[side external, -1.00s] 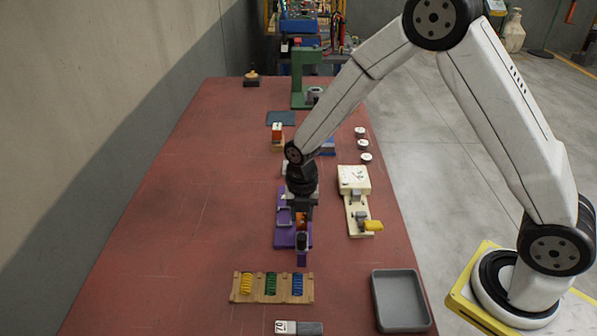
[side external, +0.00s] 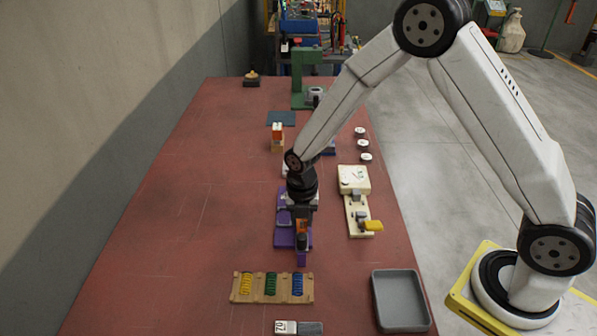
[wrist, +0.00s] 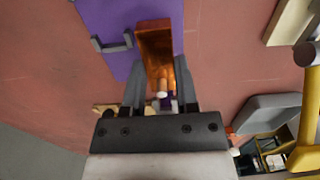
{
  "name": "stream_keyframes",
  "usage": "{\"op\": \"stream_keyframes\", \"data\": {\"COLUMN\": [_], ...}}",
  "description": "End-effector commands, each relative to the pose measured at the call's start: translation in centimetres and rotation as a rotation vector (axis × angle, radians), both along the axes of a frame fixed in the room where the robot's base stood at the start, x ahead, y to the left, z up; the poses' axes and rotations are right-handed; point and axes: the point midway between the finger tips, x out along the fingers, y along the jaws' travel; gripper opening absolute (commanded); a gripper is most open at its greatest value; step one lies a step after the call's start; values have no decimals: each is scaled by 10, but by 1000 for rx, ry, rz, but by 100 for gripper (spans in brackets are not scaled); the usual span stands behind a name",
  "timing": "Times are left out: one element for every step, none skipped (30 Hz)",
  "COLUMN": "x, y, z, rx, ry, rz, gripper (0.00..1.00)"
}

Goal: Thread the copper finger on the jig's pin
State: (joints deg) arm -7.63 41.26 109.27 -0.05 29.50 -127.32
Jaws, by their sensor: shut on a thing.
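The copper finger (wrist: 156,50) is between my gripper's two fingers in the wrist view, and its orange side shows in the side view (side external: 302,227). My gripper (wrist: 158,92) is shut on it. The purple jig (wrist: 108,22) lies under and beyond the finger; in the side view the jig (side external: 284,238) is flat on the table, below my gripper (side external: 302,222). A dark upright post (side external: 302,243) stands at its near right end, close below the copper. A small pale-tipped rod (wrist: 162,88) shows at the finger's near end. I cannot tell whether the pin is inside the finger.
A wooden rack (side external: 258,288) with yellow, green and blue coils sits in front of the jig. A grey tray (side external: 374,300) is at front right. A cream fixture (side external: 354,180) with a yellow-handled clamp stands to the right. The table's left side is clear.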

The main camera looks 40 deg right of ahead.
Motion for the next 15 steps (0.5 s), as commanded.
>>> {"op": "stream_keyframes", "data": {"x": [0,0,0,0,0,0,1,1,1,1,1,1,1,1,1], "y": [0,0,0,0,0,0,0,0,0,0,0,0,0,0,0], "z": [-1,-1,-2,-3,-3,-4,-4,-5,-5,-6,-6,-7,-8,-8,-9], "rx": [1,0,0,0,0,0,0,1,1,1,1,1,1,1,1], "ry": [-1,-1,-1,-1,-1,-1,-1,-2,-2,-2,-2,-2,-2,-2,-2], "rz": [0,0,0,0,0,0,0,0,0,0,0,0,0,0,0], "gripper": [0,0,0,0,0,0,0,0,0,0,0,0,0,0,0]}}
